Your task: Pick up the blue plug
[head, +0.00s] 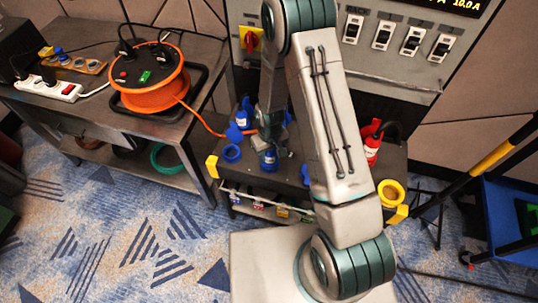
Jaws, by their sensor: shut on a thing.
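My gripper (253,134) is low over the dark shelf, below the forearm, and partly hidden by my own arm. It is shut on a blue plug (236,132), whose body shows at the gripper's left side. Other blue pieces are close by: one upright at the back (246,106), a blue ring-like piece (231,153) at the front left, and a blue connector (269,160) just in front of the gripper. The exact contact between the fingers and the plug is too small to see clearly.
An orange cable reel (148,82) and a white power strip (48,88) are on the bench at left. A red connector (372,144) and a yellow ring (390,193) are at the shelf's right. A switch panel (395,38) rises behind.

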